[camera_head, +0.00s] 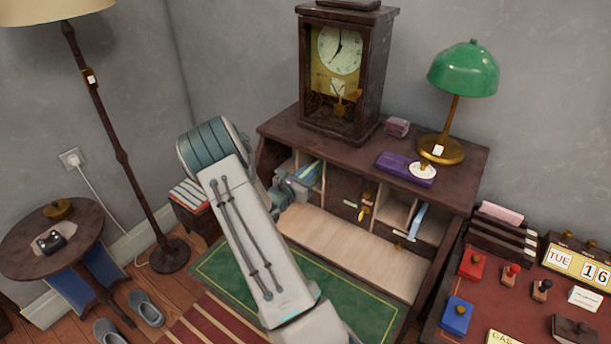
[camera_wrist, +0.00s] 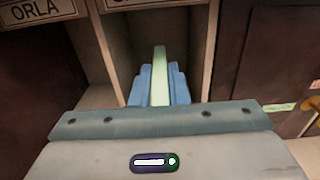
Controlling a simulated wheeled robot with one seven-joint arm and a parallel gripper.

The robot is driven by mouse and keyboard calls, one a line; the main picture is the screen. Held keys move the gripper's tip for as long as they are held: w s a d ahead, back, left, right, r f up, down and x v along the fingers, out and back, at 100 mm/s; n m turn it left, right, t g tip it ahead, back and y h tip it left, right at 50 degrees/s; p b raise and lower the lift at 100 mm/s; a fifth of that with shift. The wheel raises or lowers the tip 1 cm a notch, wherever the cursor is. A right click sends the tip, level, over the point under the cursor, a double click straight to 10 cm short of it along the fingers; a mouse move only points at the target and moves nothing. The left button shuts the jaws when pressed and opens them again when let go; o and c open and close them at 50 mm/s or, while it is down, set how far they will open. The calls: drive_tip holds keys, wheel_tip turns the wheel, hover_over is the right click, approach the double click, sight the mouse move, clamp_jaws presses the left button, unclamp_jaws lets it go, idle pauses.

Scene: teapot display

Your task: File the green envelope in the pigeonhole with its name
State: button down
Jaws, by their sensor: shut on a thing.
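My gripper (camera_wrist: 160,88) is shut on the green envelope (camera_wrist: 160,62), which stands upright and shows edge-on as a pale green strip between the blue fingers in the wrist view. The envelope points into a dark pigeonhole (camera_wrist: 191,40) between two upright walls; how deep it reaches I cannot tell. The label (camera_wrist: 128,3) above this opening is cut off and unreadable. The neighbouring label on the left reads ORLA (camera_wrist: 36,10). In the head view my gripper (camera_head: 290,188) is at the desk's left pigeonholes, and my arm hides part of them.
The wooden desk (camera_head: 345,243) has a clear writing surface. A blue item (camera_head: 418,220) stands in a right-hand pigeonhole. Keys hang at the small middle door (camera_head: 345,196). A clock (camera_head: 342,75), a purple box (camera_head: 405,168) and a green lamp (camera_head: 463,70) stand on top.

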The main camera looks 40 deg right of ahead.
drive_tip(key=c, duration=1.3)
unclamp_jaws()
drive_tip(key=shift+a, duration=0.1)
drive_tip(key=b+v, duration=0.2)
drive_tip(key=v, duration=1.1)
drive_tip(key=shift+s+a, duration=0.15)
drive_tip(key=shift+a, duration=0.15)
